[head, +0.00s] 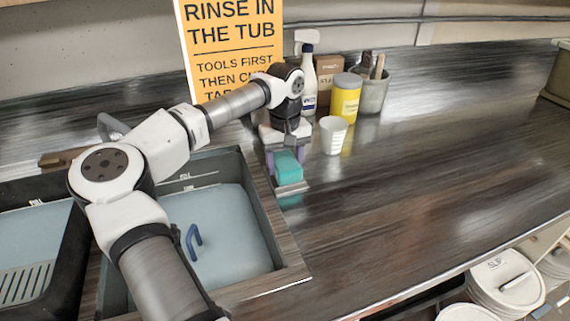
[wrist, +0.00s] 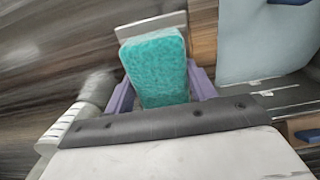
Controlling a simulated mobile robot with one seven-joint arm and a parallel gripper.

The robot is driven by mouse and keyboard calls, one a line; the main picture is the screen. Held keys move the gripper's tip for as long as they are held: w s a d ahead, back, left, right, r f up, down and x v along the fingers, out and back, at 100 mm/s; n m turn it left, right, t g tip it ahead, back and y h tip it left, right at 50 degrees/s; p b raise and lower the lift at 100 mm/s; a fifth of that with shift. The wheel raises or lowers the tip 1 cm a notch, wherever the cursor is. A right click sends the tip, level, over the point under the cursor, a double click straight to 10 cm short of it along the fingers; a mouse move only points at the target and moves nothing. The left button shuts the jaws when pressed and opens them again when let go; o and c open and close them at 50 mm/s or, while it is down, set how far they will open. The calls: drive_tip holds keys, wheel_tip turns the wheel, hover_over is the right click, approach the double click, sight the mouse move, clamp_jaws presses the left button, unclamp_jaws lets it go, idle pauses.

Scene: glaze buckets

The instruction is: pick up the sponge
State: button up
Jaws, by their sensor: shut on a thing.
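The teal sponge (head: 288,168) is between the purple fingers of my gripper (head: 284,158), at the right edge of the tub. In the wrist view the sponge (wrist: 155,65) stands up between the two fingers (wrist: 160,88), which are shut on it from both sides. A flat grey metal piece (head: 292,188) is just below the sponge's near side; it also shows behind the sponge in the wrist view (wrist: 150,27). I cannot tell whether the sponge still touches it.
A white cup (head: 333,136), yellow canister (head: 345,98), spray bottle (head: 308,85) and grey tool pot (head: 374,92) stand behind and right of my gripper. The tub (head: 262,220) with a blue handle-like piece (head: 193,242) lies left. The right counter is clear.

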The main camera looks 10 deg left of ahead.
sight(285, 160)
wheel_tip(285, 160, up, 20)
drive_tip(key=b, duration=0.1)
idle(0.4)
drive_tip(key=o, duration=0.4)
drive_tip(key=c, duration=0.3)
drive_tip(key=shift+f, duration=0.15)
